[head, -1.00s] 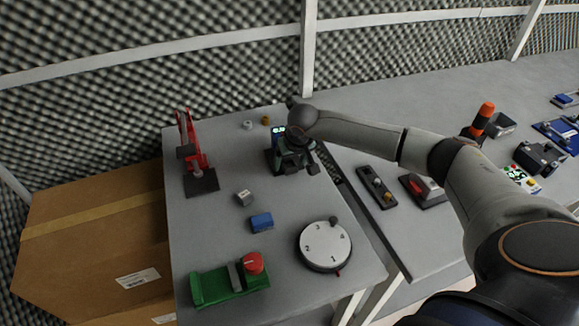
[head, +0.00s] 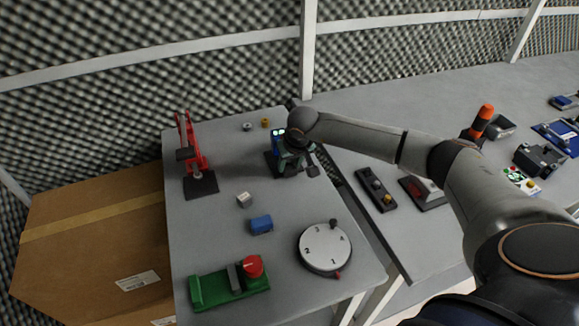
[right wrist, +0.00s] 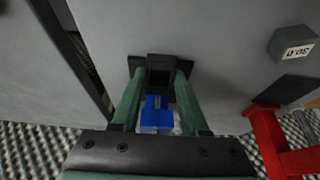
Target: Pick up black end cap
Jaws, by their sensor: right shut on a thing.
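My right gripper (head: 291,164) is over the far right part of the near table, fingers pointing down. In the right wrist view its green fingers (right wrist: 160,78) are closed on a black block-like piece, which looks like the black end cap (right wrist: 160,64). The cap's lower part and its contact with the table are hard to make out. A blue device with a lit display (head: 277,136) stands right behind the fingers; its blue body (right wrist: 157,118) also shows between them in the wrist view. Whether cap and device touch cannot be told. My left gripper is not in view.
A red clamp-like fixture (head: 194,150) stands at left. A small grey block (head: 243,199), a blue block (head: 261,224), a white numbered dial (head: 325,246) and a green fixture with a red button (head: 230,284) lie nearer. A gap separates the right table (head: 430,120).

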